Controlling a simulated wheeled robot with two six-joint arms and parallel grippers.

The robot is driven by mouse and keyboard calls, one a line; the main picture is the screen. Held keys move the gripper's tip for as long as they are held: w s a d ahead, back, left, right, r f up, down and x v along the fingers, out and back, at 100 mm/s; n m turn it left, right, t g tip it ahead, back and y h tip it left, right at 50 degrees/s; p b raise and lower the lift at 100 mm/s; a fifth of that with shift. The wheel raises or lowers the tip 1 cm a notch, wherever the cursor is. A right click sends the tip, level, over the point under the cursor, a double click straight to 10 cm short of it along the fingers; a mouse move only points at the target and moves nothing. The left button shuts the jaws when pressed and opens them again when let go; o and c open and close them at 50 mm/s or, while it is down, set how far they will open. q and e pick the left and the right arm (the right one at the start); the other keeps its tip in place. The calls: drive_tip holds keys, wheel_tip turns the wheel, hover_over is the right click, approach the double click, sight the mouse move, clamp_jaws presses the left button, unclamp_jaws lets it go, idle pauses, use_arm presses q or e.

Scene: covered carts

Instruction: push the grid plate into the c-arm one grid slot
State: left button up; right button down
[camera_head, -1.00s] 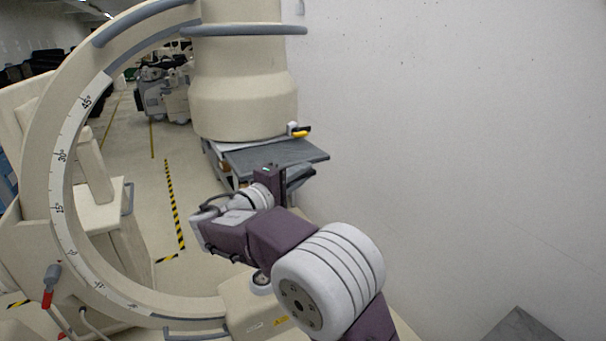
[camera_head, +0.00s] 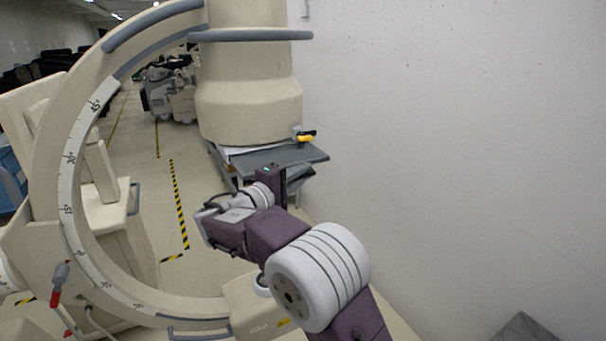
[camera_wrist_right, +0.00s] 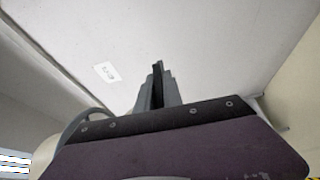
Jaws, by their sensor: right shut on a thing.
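A flat grey plate (camera_head: 290,155), which looks like the grid plate, lies level just under the cream cylindrical head of the C-arm (camera_head: 250,108) in the head view. Its right part sticks out past the head. My right gripper (camera_head: 270,174) reaches up to the near edge of this plate, and its fingertips are hidden there. In the right wrist view the gripper's fingers (camera_wrist_right: 157,88) are closed together, with a pale flat surface (camera_wrist_right: 200,50) bearing a white label beyond them. What they grip is hard to make out. My left gripper is not in view.
A small yellow-and-black part (camera_head: 306,137) sits at the plate's far right. The big C-arm arc (camera_head: 72,205) with degree marks curves at the left. A bare white wall (camera_head: 450,130) stands close on the right. Striped floor tape (camera_head: 178,205) crosses open floor behind.

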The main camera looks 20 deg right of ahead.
sight(257, 165)
drive_tip(key=shift+w+a+p, duration=0.15)
drive_tip(key=shift+w+p, duration=0.85)
drive_tip(key=shift+w, duration=0.75)
drive_tip(key=shift+w+a+r+p, duration=0.1)
drive_tip(key=shift+w+p, duration=1.05)
drive_tip(key=shift+w, duration=0.3)
drive_tip(key=shift+w+a+p, duration=0.15)
drive_tip(key=shift+w+p, duration=1.2)
drive_tip(key=shift+p, duration=0.1)
drive_tip(key=shift+w+a+p, duration=0.1)
drive_tip(key=shift+w+p, duration=1.25)
drive_tip(key=shift+p, duration=0.05)
drive_tip(key=c, duration=1.4)
unclamp_jaws()
drive_tip(key=shift+s, duration=0.1)
drive_tip(key=a+b, duration=0.1)
drive_tip(key=s+a+b, duration=0.1)
drive_tip(key=a+b, duration=0.1)
drive_tip(key=s+a+f+b, duration=0.1)
drive_tip(key=b, duration=0.1)
drive_tip(key=shift+s+a+f, duration=0.1)
drive_tip(key=shift+a, duration=0.15)
drive_tip(key=v, duration=0.2)
drive_tip(key=r+b+v, duration=0.1)
drive_tip(key=v, duration=0.1)
drive_tip(key=shift+s+a+b, duration=0.1)
drive_tip(key=shift+a+b, duration=0.05)
drive_tip(key=shift+b, duration=0.15)
